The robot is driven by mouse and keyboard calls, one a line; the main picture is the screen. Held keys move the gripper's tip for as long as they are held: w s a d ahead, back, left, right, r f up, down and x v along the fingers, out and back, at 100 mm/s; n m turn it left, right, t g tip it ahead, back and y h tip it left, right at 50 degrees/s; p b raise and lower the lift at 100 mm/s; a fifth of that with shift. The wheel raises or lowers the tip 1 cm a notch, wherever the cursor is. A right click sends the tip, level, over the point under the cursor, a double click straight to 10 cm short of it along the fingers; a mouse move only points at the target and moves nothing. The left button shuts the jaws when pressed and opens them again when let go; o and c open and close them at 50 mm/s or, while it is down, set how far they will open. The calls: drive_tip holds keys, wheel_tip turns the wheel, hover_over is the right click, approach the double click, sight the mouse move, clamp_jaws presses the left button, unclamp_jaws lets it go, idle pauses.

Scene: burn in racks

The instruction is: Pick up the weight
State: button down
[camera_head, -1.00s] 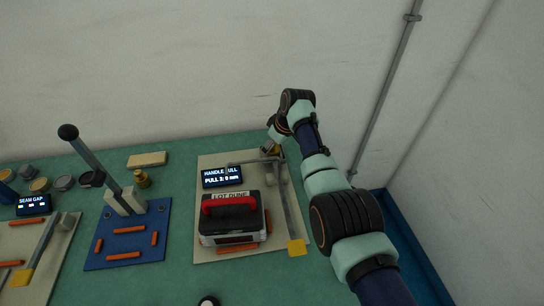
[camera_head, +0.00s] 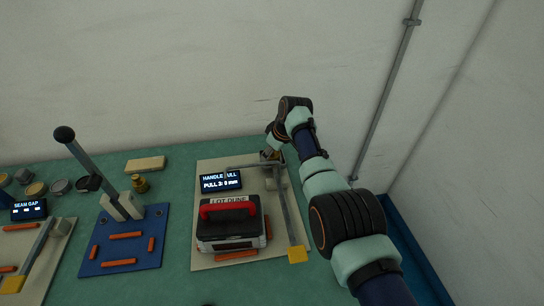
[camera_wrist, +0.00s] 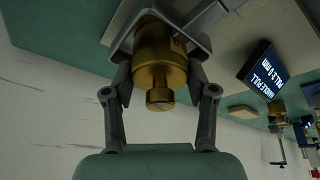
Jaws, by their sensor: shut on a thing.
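The brass weight (camera_wrist: 158,65), a stepped cylinder with a small knob, sits between the two fingers of my gripper (camera_wrist: 160,45) in the wrist view. The fingers are shut on its sides. In the head view my gripper (camera_head: 270,154) is low at the back of the beige handle-pull board (camera_head: 208,178), behind the metal bars. The weight is mostly hidden there by my wrist and the fixture. I cannot tell whether it still touches its support.
A black case (camera_head: 230,232) with a red handle stands on the board, beside a display (camera_head: 221,180). A metal lever with a yellow end (camera_head: 297,254) lies to its right. Another brass weight (camera_head: 140,183) and a blue lever fixture (camera_head: 122,252) stand left. The wall is close behind.

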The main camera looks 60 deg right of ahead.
wheel_tip(320, 180, up, 20)
drive_tip(key=p, duration=0.7)
drive_tip(key=shift+r, duration=0.15)
